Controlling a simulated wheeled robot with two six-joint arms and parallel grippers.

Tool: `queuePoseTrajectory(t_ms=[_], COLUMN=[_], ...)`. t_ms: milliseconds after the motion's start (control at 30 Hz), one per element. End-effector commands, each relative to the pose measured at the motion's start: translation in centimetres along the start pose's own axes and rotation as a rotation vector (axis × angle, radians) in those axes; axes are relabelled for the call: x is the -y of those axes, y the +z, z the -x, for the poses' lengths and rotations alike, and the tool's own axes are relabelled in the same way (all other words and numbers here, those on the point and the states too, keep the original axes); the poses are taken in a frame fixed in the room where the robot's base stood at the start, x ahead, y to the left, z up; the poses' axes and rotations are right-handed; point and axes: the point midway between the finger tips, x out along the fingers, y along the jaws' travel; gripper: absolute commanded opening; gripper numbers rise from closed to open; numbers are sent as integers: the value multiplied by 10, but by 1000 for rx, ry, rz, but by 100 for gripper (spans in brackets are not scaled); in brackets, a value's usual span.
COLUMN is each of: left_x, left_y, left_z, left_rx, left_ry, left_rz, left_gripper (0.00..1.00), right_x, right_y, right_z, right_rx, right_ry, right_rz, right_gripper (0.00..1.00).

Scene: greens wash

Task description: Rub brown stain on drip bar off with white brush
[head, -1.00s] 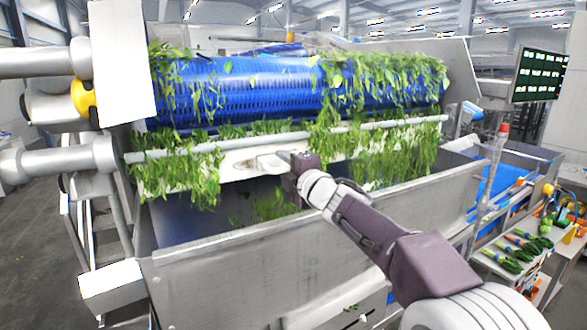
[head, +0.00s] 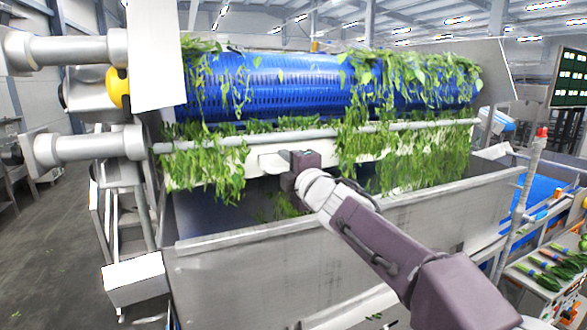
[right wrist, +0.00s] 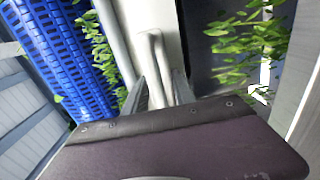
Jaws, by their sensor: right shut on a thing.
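The drip bar (head: 329,158) is the pale band under the grey pipe, below the blue drum. Leaves hide much of it, and it also shows in the right wrist view (right wrist: 137,14). My right gripper (head: 284,162) is at the bare stretch of the bar, shut on the white brush (head: 269,162). In the right wrist view, the brush handle (right wrist: 154,60) runs between the fingers toward the pale band. I cannot tell whether the bristles touch the bar. I see no brown stain; the brush and gripper may cover it. My left gripper is out of view.
Green leaves hang over the blue drum (head: 300,78) and the grey pipe (head: 300,134). A deep steel trough (head: 250,265) lies in front, with my right arm reaching over its wall. A table with greens (head: 530,290) stands at right.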

Motion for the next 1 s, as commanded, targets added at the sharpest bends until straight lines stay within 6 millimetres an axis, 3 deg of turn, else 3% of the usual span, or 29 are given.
queuePoseTrajectory(t_ms=[100, 400, 700, 1000], left_x=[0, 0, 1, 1], left_y=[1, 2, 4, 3], left_z=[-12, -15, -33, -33], left_rx=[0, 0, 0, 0], left_ry=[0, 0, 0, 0], left_rz=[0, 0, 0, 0], left_gripper=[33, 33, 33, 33], right_x=[4, 1, 3, 1], right_y=[-14, -23, -51, -54], right_z=[0, 0, -2, -2], right_rx=[-3, -1, -2, -1], right_ry=[2, 1, 1, 0], right_rz=[-1, -1, -1, -1], right_gripper=[0, 0, 0, 0])
